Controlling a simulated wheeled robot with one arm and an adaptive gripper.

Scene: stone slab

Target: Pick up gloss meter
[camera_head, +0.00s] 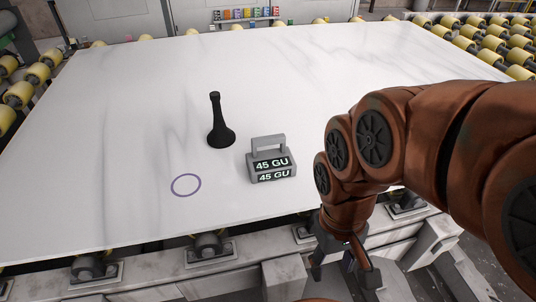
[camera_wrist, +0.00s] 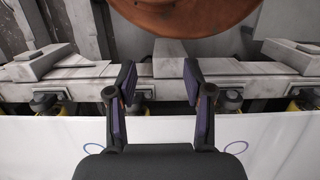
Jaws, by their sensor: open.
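The gloss meter (camera_head: 271,161) is a small grey block with a handle on top and a dark display reading "45 GU". It stands upright on the white stone slab (camera_head: 120,110), near the slab's front edge, in the head view. My gripper (camera_head: 343,272) hangs in front of the slab's front edge, to the right of and nearer than the gloss meter, apart from it. In the wrist view my gripper (camera_wrist: 158,88) has its two fingers spread with nothing between them. The gloss meter is not seen in the wrist view.
A black flared object with a narrow neck (camera_head: 218,122) stands just left of and behind the gloss meter. A purple ring (camera_head: 186,185) is marked on the slab at left. Rollers (camera_head: 208,243) and a metal frame run below the front edge. The slab's left and back areas are clear.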

